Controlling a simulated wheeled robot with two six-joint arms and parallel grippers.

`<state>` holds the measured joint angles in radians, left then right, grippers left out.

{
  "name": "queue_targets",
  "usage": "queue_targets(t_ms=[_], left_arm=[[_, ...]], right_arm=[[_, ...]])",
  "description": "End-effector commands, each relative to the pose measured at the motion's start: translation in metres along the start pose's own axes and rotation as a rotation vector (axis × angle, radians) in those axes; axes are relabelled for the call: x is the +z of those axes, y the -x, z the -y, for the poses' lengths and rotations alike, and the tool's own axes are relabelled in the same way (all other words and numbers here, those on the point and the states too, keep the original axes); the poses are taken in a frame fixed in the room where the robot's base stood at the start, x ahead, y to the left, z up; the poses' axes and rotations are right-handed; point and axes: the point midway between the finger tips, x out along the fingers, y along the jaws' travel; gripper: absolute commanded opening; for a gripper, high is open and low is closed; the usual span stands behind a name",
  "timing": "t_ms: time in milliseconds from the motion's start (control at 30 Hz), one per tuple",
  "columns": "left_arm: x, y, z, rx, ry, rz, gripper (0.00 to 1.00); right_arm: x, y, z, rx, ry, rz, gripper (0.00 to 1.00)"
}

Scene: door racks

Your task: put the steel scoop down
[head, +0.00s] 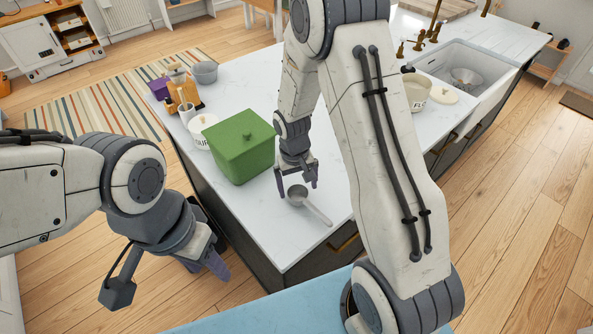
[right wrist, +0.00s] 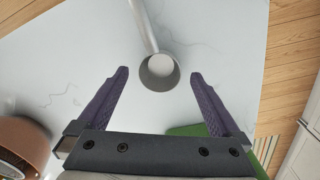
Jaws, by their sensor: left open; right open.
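The steel scoop (head: 298,194) lies on the white countertop (head: 271,228) near the island's front corner, its handle pointing to the lower right. My right gripper (head: 299,190) is directly above the scoop's bowl. In the right wrist view the scoop (right wrist: 159,72) shows beyond and between the two purple fingers of my right gripper (right wrist: 158,82), which are apart and not touching it. My left gripper (head: 215,266) is open and empty, low in front of the island and away from the scoop.
A green lidded box (head: 240,148) stands just left of my right gripper. Behind it are a white canister (head: 203,128), a grey bowl (head: 205,72) and a wooden rack (head: 184,95). A sink (head: 465,75) is at the far right. The counter's front corner is clear.

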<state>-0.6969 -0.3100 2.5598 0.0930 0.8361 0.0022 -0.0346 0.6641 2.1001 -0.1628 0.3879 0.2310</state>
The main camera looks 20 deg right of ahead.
Motion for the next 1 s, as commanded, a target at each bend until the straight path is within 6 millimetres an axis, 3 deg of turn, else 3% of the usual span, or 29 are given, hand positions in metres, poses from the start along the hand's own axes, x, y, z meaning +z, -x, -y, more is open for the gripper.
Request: queue_targets(t_ms=[300, 500, 600, 667, 800, 900, 1000], left_arm=[[0.001, -0.017, 0.001, 0.000, 0.000, 0.001, 0.50], [0.001, -0.020, 0.002, 0.000, 0.000, 0.000, 0.50], [0.001, -0.020, 0.002, 0.000, 0.000, 0.000, 0.50], [0.001, -0.020, 0.002, 0.000, 0.000, 0.000, 0.50], [0.001, -0.020, 0.001, 0.000, 0.000, 0.000, 0.50], [0.001, -0.020, 0.002, 0.000, 0.000, 0.000, 0.50], [0.001, -0.020, 0.002, 0.000, 0.000, 0.000, 0.50]], right_arm=[[-0.001, 0.064, 0.001, -0.001, 0.001, -0.007, 1.00], [0.000, 0.086, 0.001, 0.000, 0.004, -0.003, 1.00], [0.011, 0.100, 0.016, -0.008, 0.045, -0.009, 1.00], [0.026, 0.114, 0.034, -0.018, 0.100, -0.018, 1.00], [0.092, 0.149, 0.085, -0.056, 0.294, -0.038, 1.00], [0.145, 0.166, 0.106, -0.089, 0.436, -0.047, 1.00], [0.190, 0.174, 0.116, -0.116, 0.555, -0.050, 1.00]])
